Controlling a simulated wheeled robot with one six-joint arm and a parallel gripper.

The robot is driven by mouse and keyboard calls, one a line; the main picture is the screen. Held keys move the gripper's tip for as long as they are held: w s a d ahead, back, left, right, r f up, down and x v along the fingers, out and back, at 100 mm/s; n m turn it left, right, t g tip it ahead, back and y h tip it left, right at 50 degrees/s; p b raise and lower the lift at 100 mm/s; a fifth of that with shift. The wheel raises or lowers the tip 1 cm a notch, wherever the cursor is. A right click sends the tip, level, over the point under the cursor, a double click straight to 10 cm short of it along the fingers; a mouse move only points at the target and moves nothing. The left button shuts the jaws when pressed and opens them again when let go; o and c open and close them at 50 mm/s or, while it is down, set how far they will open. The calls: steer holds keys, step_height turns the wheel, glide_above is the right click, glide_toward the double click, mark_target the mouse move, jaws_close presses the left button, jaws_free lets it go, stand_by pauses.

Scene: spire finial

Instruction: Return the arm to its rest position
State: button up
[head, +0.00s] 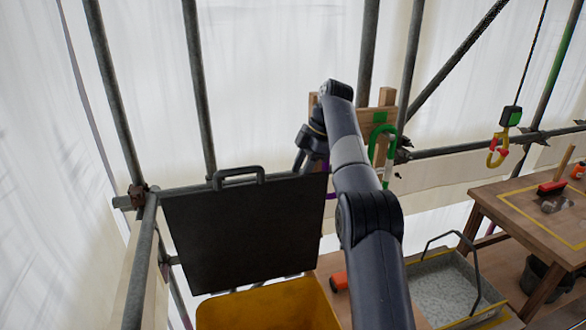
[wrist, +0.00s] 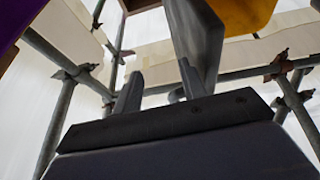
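My arm rises through the middle of the head view, bends at the top, and its wrist hangs down just left of the upper link. My gripper there is mostly hidden behind the arm and the black panel. In the wrist view my gripper (wrist: 160,85) has its two fingers apart, with only background between them. It looks open and empty.
A black panel with a handle (head: 245,225) stands left of my arm, above a yellow bin (head: 270,305). A grey tray (head: 445,290) stands right of my arm, near a wooden table (head: 525,215). Scaffold poles (head: 200,90) and a wooden post (head: 387,97) stand behind.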

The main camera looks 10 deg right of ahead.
steer(key=a, duration=1)
steer(key=shift+s+a, duration=0.25)
steer(key=shift+a, duration=0.1)
